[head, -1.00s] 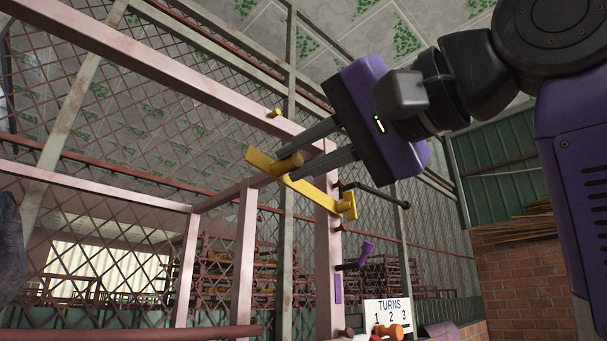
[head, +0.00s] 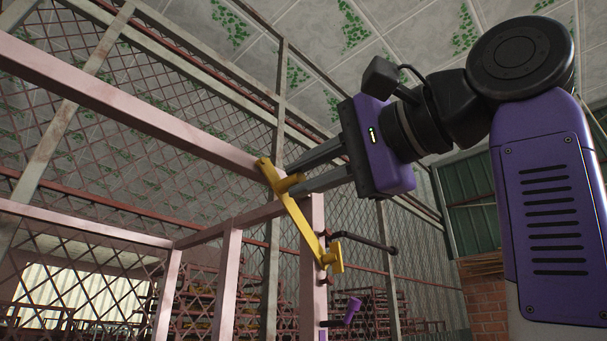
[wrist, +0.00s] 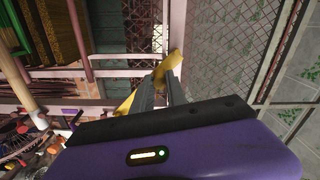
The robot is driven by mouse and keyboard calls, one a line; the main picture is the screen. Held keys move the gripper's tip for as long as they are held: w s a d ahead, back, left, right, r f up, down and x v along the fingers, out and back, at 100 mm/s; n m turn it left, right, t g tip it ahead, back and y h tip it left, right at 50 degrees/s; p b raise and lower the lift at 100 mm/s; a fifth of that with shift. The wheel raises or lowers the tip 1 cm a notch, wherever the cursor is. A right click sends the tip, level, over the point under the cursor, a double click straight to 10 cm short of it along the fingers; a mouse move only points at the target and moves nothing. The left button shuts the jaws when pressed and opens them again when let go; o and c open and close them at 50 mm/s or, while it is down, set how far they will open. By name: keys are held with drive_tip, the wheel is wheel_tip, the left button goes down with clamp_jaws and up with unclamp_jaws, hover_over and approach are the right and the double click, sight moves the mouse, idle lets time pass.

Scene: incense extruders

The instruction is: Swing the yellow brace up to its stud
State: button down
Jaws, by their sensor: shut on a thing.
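The yellow brace (head: 307,225) slants from a pivot at the pink post (head: 311,290), lower right, to the upper pink beam (head: 130,105), upper left. Its upper end overlaps the place where the small yellow stud showed on the beam earlier. I cannot pick the stud out now or tell whether the brace touches it. My gripper (head: 288,180) is shut on the brace's round handle (head: 289,183), near the upper end. In the wrist view, the brace (wrist: 174,63) shows beyond my fingers, which hide its middle.
A dark crank-like bar (head: 365,241) sticks out to the right of the post. A purple handle (head: 352,309) is lower on it. Wire mesh stands behind the frame. A brick wall (head: 481,300) is at the lower right.

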idle(0.3)
drive_tip(key=c, duration=1.3)
unclamp_jaws()
drive_tip(key=b+v, duration=0.3)
drive_tip(key=v, duration=0.4)
drive_tip(key=shift+s+d, duration=0.2)
drive_tip(key=shift+d, duration=0.15)
